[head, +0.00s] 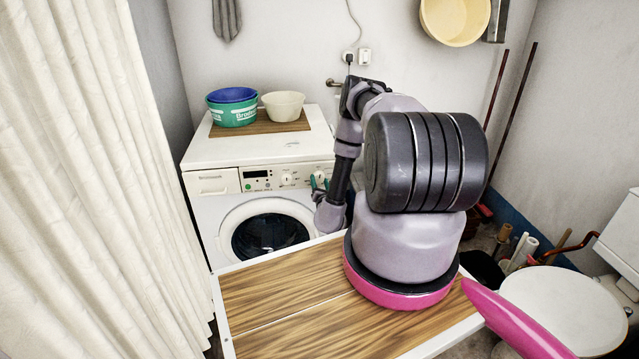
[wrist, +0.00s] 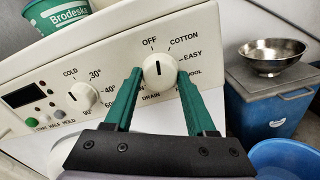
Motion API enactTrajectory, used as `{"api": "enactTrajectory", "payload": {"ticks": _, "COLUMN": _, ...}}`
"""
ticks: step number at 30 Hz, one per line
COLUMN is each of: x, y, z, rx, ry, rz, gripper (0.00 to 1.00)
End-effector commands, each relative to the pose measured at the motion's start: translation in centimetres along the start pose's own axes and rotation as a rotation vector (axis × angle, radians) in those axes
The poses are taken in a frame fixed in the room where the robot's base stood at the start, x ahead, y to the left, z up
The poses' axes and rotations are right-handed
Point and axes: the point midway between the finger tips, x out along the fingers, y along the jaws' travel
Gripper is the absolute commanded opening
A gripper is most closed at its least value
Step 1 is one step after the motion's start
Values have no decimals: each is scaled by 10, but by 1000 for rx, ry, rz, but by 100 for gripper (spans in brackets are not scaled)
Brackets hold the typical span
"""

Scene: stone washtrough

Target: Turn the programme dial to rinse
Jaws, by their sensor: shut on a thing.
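The white programme dial (wrist: 160,71) sits on the washing machine's control panel (wrist: 112,66). Its dark pointer line stands nearly upright, toward OFF. COTTON, EASY, part of WOOL and DRAIN also show around it. No rinse label is readable; my fingers and the dial cover part of the ring. My gripper (wrist: 162,88) has green fingers, one on each side of the dial, and is shut on it. In the head view the dial (head: 320,176) shows small at the panel's right, with my gripper (head: 319,184) at it.
A temperature knob (wrist: 82,96), a small display and buttons lie left of the dial. A green tub (head: 232,113) with a blue bowl and a cream bowl (head: 283,105) stand on the machine. A metal bowl (wrist: 274,55) on a blue bin is at right.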

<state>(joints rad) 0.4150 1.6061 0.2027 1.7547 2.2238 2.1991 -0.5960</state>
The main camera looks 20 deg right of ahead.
Motion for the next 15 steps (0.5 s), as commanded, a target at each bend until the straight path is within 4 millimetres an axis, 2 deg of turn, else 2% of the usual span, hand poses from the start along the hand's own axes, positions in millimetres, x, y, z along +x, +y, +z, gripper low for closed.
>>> {"api": "enactTrajectory", "payload": {"ticks": 15, "x": -1, "y": 0, "z": 0, "rx": 486, "ry": 1, "rz": -1, "gripper": 0}}
